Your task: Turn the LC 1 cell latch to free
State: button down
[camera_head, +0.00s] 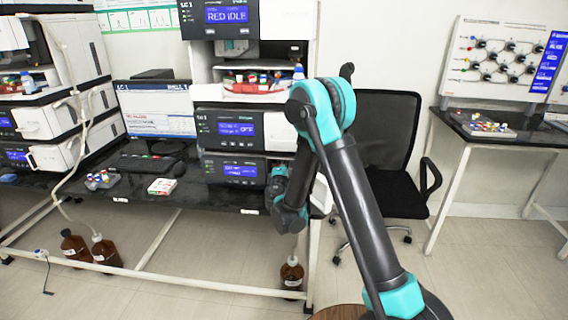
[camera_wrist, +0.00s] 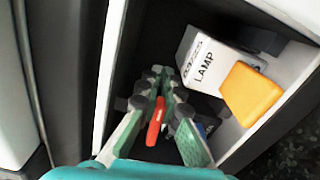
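In the wrist view my gripper (camera_wrist: 161,76) reaches into a dark, white-walled recess. Its two green fingers stand apart with a narrow gap. A red-orange lever (camera_wrist: 155,122), which looks like the latch, shows between the fingers. I cannot tell whether either finger touches it. A white box marked LAMP (camera_wrist: 208,68) and an orange block (camera_wrist: 251,94) lie to the right of the fingers. In the head view my gripper is mostly hidden by my arm, at the right side of the lower modules of the stack marked LC 1 (camera_head: 220,12).
Two modules with blue screens (camera_head: 236,129) stand on the black desk (camera_head: 195,193). A monitor (camera_head: 157,108) is to their left. A mesh chair (camera_head: 388,130) stands right of my arm. A brown bottle (camera_head: 291,275) is on the floor below the stack.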

jog(key=c, duration=1.7)
grip_release()
jog(key=shift+s, duration=0.15)
